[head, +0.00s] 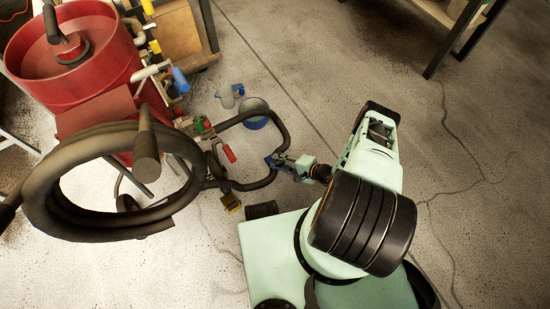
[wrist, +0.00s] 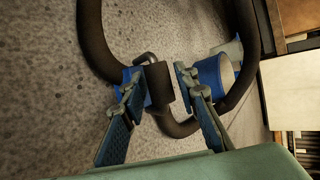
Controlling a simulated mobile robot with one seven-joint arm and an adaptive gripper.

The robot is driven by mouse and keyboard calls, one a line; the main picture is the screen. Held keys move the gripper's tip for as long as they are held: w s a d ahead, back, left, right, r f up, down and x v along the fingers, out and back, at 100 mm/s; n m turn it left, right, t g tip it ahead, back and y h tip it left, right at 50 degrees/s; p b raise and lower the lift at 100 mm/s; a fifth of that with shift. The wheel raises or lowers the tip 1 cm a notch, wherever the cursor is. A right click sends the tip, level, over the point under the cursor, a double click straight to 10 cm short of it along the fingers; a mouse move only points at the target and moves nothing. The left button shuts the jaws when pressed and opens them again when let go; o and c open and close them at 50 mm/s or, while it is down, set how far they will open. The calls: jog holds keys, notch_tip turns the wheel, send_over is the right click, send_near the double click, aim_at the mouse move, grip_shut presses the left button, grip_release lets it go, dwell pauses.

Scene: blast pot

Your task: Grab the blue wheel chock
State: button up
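A blue piece (wrist: 127,74), which looks like the blue wheel chock, is in the wrist view just beyond my left finger, which partly covers it. A dark block with a bent metal rod is against its right side. A small blue patch in the head view (head: 270,162) at my fingertips may be the same piece; I cannot tell it from my finger pads. My gripper (wrist: 161,86) is open, its two fingers apart on either side of the dark block. It reaches left from my arm in the head view (head: 279,162). I cannot tell whether the fingers touch anything.
A black hose (head: 272,119) loops around the gripper area and joins a large coil (head: 62,195). A blue, pale-topped bucket (head: 253,121) and a grey-blue item (head: 227,96) stand beyond. A red pot (head: 75,85) is at upper left. Floor at right is clear.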

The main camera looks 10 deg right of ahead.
grip_shut()
jog(key=shift+w+r, duration=0.1)
jog(key=shift+r, duration=0.05)
dwell(0.6)
